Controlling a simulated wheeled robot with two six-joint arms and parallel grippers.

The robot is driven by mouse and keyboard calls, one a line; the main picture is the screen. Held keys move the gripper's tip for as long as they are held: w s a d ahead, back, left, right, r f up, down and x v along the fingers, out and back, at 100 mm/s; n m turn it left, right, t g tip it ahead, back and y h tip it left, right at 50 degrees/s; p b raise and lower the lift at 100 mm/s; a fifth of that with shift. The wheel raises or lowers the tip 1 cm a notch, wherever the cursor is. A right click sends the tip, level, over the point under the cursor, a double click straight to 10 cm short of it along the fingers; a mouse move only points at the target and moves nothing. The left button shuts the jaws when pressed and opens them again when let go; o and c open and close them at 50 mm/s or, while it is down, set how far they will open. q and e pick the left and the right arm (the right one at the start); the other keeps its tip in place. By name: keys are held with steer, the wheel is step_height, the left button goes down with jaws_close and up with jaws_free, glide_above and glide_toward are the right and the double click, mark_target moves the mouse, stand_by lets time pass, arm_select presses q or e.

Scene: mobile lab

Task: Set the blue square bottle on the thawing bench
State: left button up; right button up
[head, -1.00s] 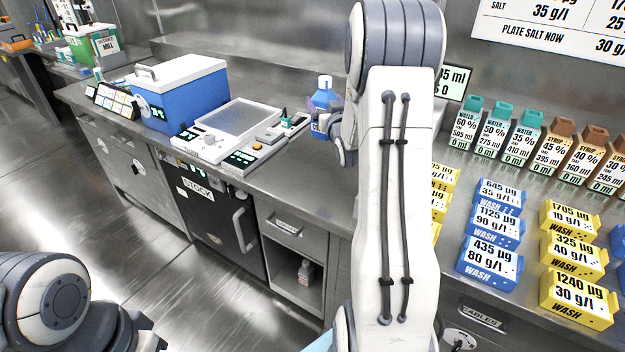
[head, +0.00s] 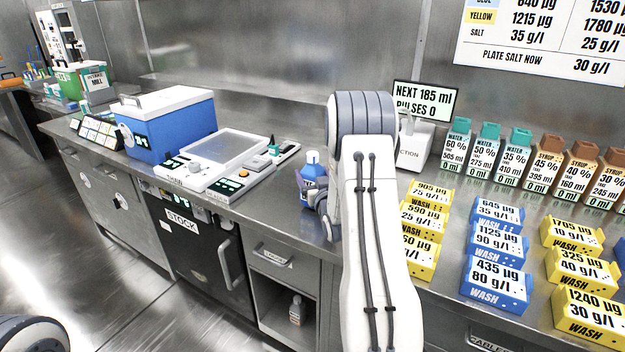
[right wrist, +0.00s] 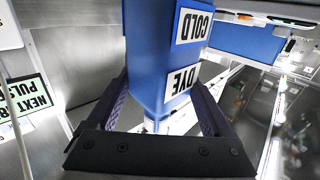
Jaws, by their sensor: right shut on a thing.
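The blue square bottle (head: 313,172) is in my right gripper (head: 318,195), over the counter just right of the white devices. In the right wrist view the bottle (right wrist: 150,60) stands between the two dark fingers, with "COLD" and "DYE" labels reading upside down. The right gripper (right wrist: 150,118) is shut on it. In the head view my forearm hides part of the gripper. I cannot tell whether the bottle's base touches the counter. No surface is legibly marked as the thawing bench. My left gripper is out of view.
A white device with a flat grey plate (head: 222,148) and a smaller console (head: 262,163) lie left of the bottle. A blue box with white lid (head: 170,125) stands beyond. Yellow and blue wash packs (head: 497,255) and labelled cartons (head: 520,150) fill the right counter.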

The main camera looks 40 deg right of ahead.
steer(key=shift+f, duration=0.45)
steer(key=shift+f, duration=0.1)
steer(key=o, duration=1.5)
steer(key=shift+f, duration=0.1)
steer(key=v, duration=1.2)
